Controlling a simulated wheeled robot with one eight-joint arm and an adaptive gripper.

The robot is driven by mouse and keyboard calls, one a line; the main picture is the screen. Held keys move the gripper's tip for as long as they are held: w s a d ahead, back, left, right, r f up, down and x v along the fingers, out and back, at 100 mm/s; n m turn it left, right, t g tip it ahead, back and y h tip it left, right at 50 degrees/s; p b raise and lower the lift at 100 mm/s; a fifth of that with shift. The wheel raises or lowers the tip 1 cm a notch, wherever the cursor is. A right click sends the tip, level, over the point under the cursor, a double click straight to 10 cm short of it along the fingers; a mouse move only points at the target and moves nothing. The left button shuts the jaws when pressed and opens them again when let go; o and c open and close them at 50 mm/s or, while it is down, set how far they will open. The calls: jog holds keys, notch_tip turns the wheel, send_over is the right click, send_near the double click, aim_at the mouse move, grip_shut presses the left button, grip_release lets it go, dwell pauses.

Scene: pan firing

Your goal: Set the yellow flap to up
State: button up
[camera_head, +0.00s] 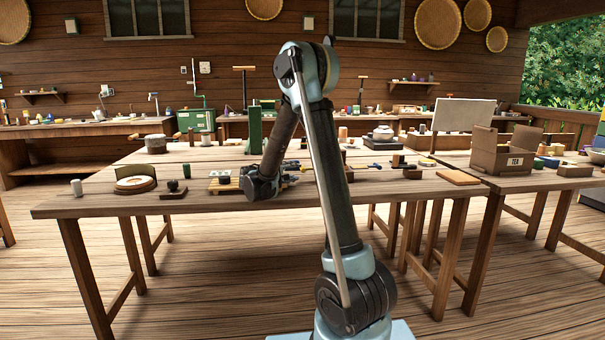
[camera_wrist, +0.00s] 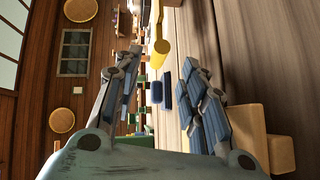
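A yellow piece (camera_wrist: 159,54) with a rounded end lies low over the table in the wrist view, near the fingertips' line and beyond them. I cannot tell for sure that it is the flap, or its position. My gripper (camera_wrist: 159,64) has its two fingers spread wide with nothing between them. In the head view my gripper (camera_head: 263,186) is low over the front of the long table, left of my arm's column. Its fingers are hard to make out there, and it hides part of the table behind it.
Two blue blocks (camera_wrist: 162,91) stand ahead of the fingers in the wrist view. On the long wooden table (camera_head: 100,204) are a round dial-like piece (camera_head: 135,184), a dark knob on a base (camera_head: 173,189) and a flat wooden board (camera_head: 458,177). A cardboard box (camera_head: 502,153) stands at right.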

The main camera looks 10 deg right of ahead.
aim_at(303, 170)
jog(key=x, duration=0.8)
jog(key=shift+d, duration=0.1)
grip_shut()
